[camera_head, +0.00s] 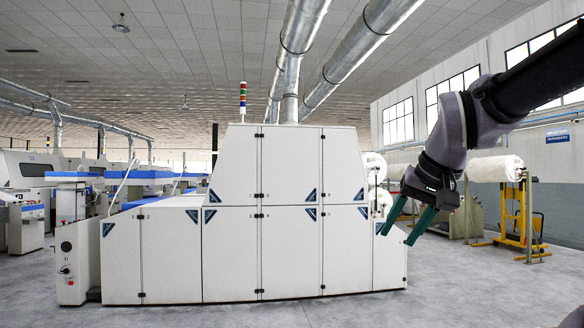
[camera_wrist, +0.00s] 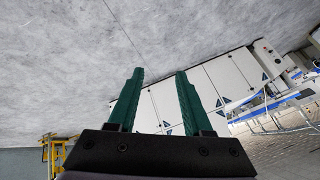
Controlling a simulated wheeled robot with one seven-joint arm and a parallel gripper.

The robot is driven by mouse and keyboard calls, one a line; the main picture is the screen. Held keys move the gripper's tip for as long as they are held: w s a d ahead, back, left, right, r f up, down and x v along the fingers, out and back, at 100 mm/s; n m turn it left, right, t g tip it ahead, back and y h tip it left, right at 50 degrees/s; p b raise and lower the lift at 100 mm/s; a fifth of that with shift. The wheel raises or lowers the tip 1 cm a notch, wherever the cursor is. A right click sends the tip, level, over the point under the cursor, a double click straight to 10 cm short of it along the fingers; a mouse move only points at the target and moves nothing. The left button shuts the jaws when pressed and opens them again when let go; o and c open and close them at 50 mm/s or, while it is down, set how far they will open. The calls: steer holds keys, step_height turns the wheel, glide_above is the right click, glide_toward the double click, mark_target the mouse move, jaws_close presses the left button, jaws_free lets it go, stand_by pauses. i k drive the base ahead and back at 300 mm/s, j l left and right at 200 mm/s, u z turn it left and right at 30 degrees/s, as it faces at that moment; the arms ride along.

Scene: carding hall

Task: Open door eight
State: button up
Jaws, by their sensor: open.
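A large white machine cabinet (camera_head: 291,240) stands in the middle of the head view, its front split into several flat doors with dark blue triangular corner marks. All the doors look shut. Small dark numbers sit near some door edges, too small to read surely, so I cannot tell which is door eight. My gripper (camera_head: 397,238) hangs in front of the cabinet's right end, in the air, pointing down and left. Its two green fingers are apart with nothing between them. In the wrist view my gripper (camera_wrist: 160,72) is open, with the cabinet (camera_wrist: 200,92) beyond the fingers.
A control post (camera_head: 69,262) with buttons stands at the cabinet's left end. A yellow stand (camera_head: 522,215) with a white roll (camera_head: 495,168) is at the right. More machines (camera_head: 30,168) line the left back. The grey floor in front of the cabinet is clear.

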mark_target(290, 156)
steer(key=i+u, duration=0.15)
steer(key=i, duration=4.75)
steer(key=i+z, duration=0.15)
steer(key=i, duration=0.35)
steer(key=i+j+z, duration=0.1)
steer(key=i, duration=0.45)
steer(key=i+j+z, duration=0.15)
steer(key=i, duration=0.35)
steer(key=i+j+z, duration=0.1)
steer(key=i+j, duration=0.2)
steer(key=i, duration=0.2)
steer(key=i+j+z, duration=0.15)
steer(key=i, duration=0.35)
steer(key=j, duration=0.1)
